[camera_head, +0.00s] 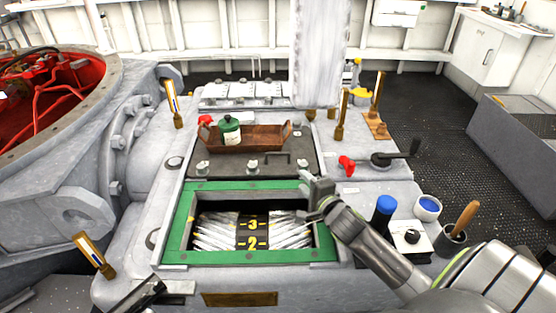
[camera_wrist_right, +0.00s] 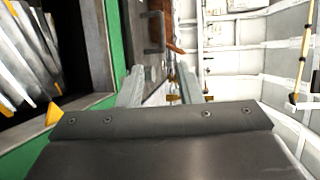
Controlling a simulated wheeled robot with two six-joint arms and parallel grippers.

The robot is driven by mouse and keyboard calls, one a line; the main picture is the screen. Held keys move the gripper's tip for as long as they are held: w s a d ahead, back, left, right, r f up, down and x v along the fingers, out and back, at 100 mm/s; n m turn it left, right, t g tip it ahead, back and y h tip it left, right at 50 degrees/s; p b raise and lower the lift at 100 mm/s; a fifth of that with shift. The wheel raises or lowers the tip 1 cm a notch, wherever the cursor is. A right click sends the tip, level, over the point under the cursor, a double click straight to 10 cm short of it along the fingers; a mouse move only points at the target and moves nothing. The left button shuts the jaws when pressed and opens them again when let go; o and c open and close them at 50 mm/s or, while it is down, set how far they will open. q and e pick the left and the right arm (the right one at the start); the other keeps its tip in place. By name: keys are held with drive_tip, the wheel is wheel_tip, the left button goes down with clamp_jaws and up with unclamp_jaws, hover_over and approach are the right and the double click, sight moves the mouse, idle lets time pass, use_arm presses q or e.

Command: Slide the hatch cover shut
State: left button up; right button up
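The hatch cover (camera_head: 225,166) is a dark grey plate behind the opening, with small clamps along its near edge and a dark bar handle, which also shows in the right wrist view (camera_wrist_right: 154,33). The green hatch frame (camera_head: 178,228) surrounds an open rectangular hole with pale ribbed shapes and yellow numbers inside. My right gripper (camera_head: 316,190) is at the frame's far right corner, near the cover's near edge. In the wrist view its two fingers (camera_wrist_right: 158,88) are apart with nothing between them. A dark part at the lower left edge may be my left arm; its fingers cannot be made out.
A brown tray (camera_head: 262,138) with a green-topped jar (camera_head: 230,130) stands on the cover's far part. Right of the hatch are a red-knobbed crank (camera_head: 385,159), a blue-capped cylinder (camera_head: 383,208), and cups (camera_head: 428,208). Brass-handled levers (camera_head: 341,116) stand around.

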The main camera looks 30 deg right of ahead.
drive_tip(key=x, duration=1.6)
drive_tip(key=shift+w+r, duration=0.1)
drive_tip(key=shift+w, duration=0.3)
clamp_jaws()
